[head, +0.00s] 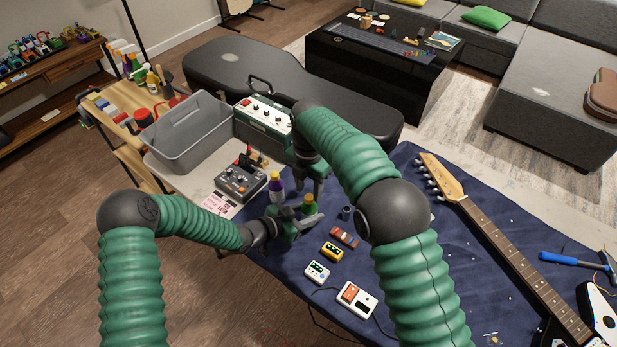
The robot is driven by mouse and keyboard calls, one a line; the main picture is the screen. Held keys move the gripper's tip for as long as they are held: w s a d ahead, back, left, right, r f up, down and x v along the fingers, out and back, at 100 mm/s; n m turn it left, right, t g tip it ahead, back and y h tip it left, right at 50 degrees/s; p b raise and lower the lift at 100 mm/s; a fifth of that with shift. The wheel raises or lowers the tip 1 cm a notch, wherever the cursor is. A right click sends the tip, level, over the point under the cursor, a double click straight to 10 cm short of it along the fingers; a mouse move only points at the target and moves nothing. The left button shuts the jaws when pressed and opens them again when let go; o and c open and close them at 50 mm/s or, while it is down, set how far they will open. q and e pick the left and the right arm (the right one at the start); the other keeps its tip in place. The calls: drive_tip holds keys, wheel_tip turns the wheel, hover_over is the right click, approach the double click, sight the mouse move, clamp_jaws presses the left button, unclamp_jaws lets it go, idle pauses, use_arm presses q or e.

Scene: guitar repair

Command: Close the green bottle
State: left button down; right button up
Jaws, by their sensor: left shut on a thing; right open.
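The small green bottle (309,208) stands upright at the left edge of the blue cloth, with a yellow-orange top. Whether that top is fully seated cannot be told. My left gripper (298,224) comes in from the left, low at the bottle, and is shut on it; the fingers hide its lower part. My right gripper (318,187) points down just above the bottle's top, open, with its fingers partly hidden behind my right arm.
A purple-and-white bottle (276,186) with a yellow tip stands just left. A small dark cylinder (346,213) and several pedals, one yellow (332,252), lie nearby. A grey bin (188,137), green amplifier (263,119) and guitar (500,246) surround the work area.

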drive_tip(key=shift+f, duration=1.35)
clamp_jaws()
